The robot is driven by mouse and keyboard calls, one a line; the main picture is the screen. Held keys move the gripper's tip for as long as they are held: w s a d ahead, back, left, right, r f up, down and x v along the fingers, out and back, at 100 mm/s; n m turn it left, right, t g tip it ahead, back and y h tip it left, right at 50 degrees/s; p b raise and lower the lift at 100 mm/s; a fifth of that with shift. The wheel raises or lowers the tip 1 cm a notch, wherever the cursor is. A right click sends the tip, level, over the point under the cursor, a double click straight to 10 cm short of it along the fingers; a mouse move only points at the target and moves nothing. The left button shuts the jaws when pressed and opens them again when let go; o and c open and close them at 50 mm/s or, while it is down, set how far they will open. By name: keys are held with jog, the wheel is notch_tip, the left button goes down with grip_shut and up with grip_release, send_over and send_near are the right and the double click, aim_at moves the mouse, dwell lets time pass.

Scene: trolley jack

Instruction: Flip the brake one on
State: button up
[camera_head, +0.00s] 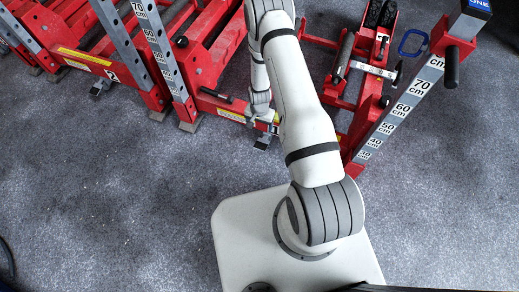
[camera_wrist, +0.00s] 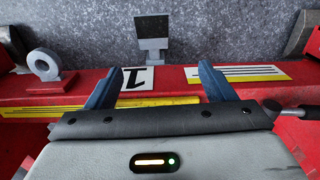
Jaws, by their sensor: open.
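The label (camera_wrist: 137,78) appears upside down on the beam. My gripper (camera_wrist: 158,86) is open and empty, its two blue-grey fingers pointing over the beam on either side of the label, apart from the plate. In the head view, my gripper (camera_head: 264,126) is at the beam's near edge, partly hiding it, and a grey brake plate (camera_head: 262,143) shows just below it.
Another brake plate (camera_head: 100,87) is near the number 2 label at the left. Upright posts with centimetre scales, such as the right post (camera_head: 400,110), flank my arm. A dark handle (camera_wrist: 296,110) sticks out at the right in the wrist view. Grey floor (camera_head: 110,190) in front is open.

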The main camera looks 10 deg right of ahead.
aim_at(261, 146)
jog(key=shift+m, duration=0.3)
jog(key=f+b, duration=0.1)
jog(key=f, duration=0.4)
jog(key=s+f+b, duration=0.1)
jog(key=f, duration=0.3)
jog(key=s+f+b, duration=0.1)
jog(key=f, duration=0.4)
jog(key=shift+f+b, duration=0.3)
jog(key=shift+c, duration=0.2)
